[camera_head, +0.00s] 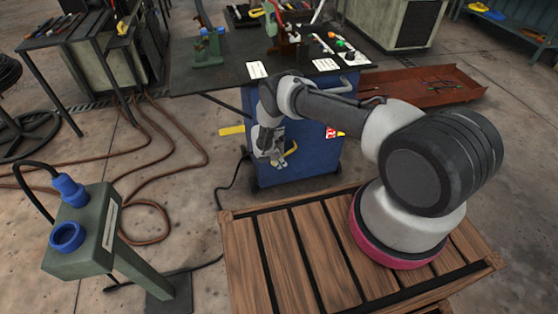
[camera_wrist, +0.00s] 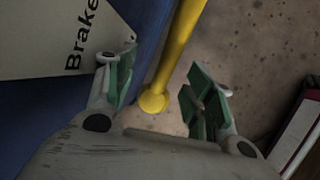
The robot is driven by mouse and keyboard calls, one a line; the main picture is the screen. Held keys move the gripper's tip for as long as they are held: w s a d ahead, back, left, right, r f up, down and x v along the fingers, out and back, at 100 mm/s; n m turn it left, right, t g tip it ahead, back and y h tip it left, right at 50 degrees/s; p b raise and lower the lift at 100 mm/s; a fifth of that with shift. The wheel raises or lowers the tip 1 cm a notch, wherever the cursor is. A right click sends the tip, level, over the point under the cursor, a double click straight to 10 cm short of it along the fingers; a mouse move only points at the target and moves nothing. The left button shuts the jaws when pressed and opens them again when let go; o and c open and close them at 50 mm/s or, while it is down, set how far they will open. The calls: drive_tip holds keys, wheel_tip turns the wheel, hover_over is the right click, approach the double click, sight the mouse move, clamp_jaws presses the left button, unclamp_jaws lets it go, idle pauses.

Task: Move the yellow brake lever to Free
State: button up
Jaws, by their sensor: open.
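The yellow brake lever (camera_wrist: 176,52) is a round bar with a knobbed end in the wrist view. It runs from the top edge down to the knob between my gripper's fingers. My gripper (camera_wrist: 158,84) is open, with one green pad on either side of the lever and visible gaps. In the head view my gripper (camera_head: 278,160) hangs in front of the blue cabinet (camera_head: 300,168). A yellow piece (camera_head: 232,130) juts from the cabinet's left side; I cannot tell if it is the lever. A pale plate (camera_wrist: 50,38) reads "Brake"; no "Free" mark is readable.
A dark workbench (camera_head: 210,78) with several tools and fittings stands behind. A green stand with blue sockets (camera_head: 95,235) is at the left. Brown hoses (camera_head: 165,175) lie on the floor. A rusty tray (camera_head: 430,88) sits right of the cabinet. My arm stands over a wooden pallet (camera_head: 285,265).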

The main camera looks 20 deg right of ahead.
drive_tip(key=shift+d+f, duration=0.1)
drive_tip(key=shift+f, duration=0.2)
drive_tip(key=shift+c, duration=0.2)
clamp_jaws()
